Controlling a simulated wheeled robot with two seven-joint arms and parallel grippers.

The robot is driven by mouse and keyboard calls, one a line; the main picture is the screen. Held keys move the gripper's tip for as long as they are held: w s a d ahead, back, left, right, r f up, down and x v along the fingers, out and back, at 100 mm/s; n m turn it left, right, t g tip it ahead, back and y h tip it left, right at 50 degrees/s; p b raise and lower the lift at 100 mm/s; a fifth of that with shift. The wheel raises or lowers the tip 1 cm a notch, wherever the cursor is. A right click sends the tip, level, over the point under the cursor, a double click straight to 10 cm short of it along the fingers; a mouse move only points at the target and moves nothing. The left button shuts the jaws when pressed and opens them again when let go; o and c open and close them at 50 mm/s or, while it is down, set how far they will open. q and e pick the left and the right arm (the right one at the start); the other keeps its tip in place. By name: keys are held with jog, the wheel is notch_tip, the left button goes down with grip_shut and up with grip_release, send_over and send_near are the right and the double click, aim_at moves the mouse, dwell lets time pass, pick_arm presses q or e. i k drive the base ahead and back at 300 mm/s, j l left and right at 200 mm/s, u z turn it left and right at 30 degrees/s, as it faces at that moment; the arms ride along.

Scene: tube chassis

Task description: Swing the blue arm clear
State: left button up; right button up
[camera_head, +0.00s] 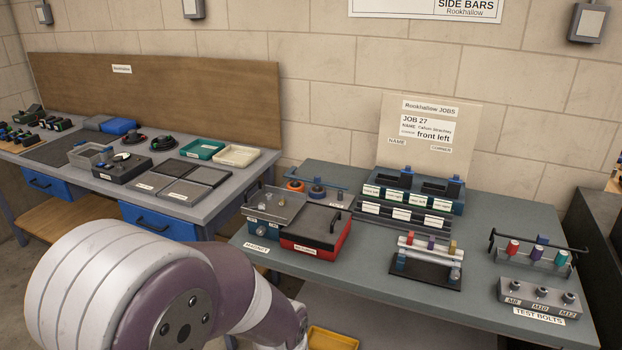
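A thin blue bar (328,185), possibly the blue arm, runs over a spool-like part (317,192) at the back left of the right-hand bench. An orange ring (295,186) sits near its left end. The bar is small here, so I cannot tell where it pivots. In front of it are a grey metal tray (272,206) and a red box with a dark lid (316,228). Neither gripper shows. A white and purple link of my own arm fills the lower left.
A small stand with coloured pegs (428,260) is nearer the front. A dark rail with coloured knobs (537,250) and a test bolt block (540,296) stand at right. The bench's front middle (400,300) is clear.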

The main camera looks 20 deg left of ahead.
aim_at(317, 180)
jog(key=i+j+z, duration=0.1)
jog(key=j+z, duration=1.2)
jog(key=z, duration=0.15)
jog(key=k, duration=0.05)
